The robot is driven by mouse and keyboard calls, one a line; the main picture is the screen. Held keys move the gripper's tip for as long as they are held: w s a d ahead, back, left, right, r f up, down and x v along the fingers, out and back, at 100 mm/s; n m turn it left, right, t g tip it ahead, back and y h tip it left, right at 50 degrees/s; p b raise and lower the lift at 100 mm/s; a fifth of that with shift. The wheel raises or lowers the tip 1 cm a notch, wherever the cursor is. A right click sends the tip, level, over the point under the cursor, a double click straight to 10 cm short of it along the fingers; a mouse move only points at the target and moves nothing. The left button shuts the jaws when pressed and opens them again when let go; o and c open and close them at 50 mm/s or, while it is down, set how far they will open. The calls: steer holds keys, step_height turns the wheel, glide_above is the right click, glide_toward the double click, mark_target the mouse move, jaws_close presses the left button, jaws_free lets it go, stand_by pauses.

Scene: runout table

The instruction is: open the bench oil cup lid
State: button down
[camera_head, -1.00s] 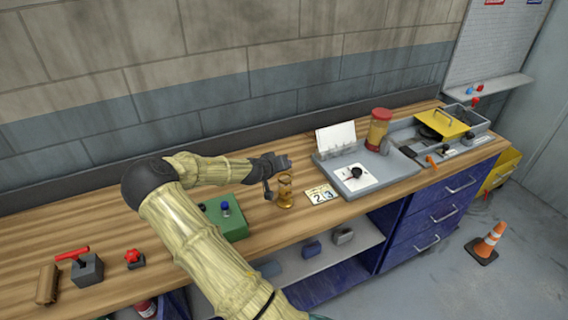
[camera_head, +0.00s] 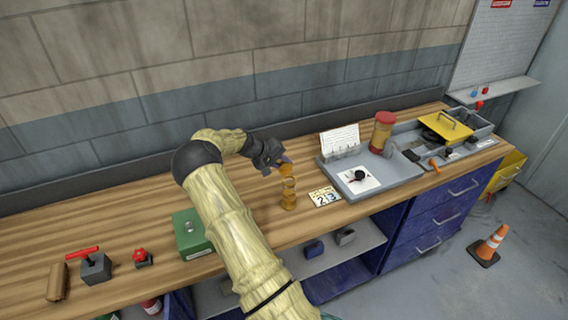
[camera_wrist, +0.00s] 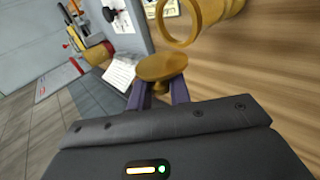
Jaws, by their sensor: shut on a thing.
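The bench oil cup (camera_head: 288,197) is a small amber-brass cup standing on the wooden bench; its round open mouth also shows in the wrist view (camera_wrist: 196,22). Its round brass lid (camera_wrist: 162,66) stands away from the mouth, raised at the cup's back side; it also shows in the head view (camera_head: 286,170). My gripper (camera_head: 284,162) is just above and behind the cup, shut on the lid. In the wrist view the two purple fingers (camera_wrist: 160,92) reach the lid's edge. I cannot see the hinge clearly.
A number card (camera_head: 325,197) lies just right of the cup, then a grey tray (camera_head: 400,172) with a dial. A green box (camera_head: 190,240) stands left, partly behind my arm. A red-handled block (camera_head: 95,267) is farther left. Bare bench lies behind the cup.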

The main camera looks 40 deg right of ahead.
steer(key=shift+w+d+r, duration=0.1)
stand_by(0.3)
steer(key=c, duration=1.3)
jaws_free()
steer(key=shift+c, duration=0.2)
steer(key=b+v, duration=0.4)
steer(key=v, duration=1.3)
steer(key=shift+b, duration=0.4)
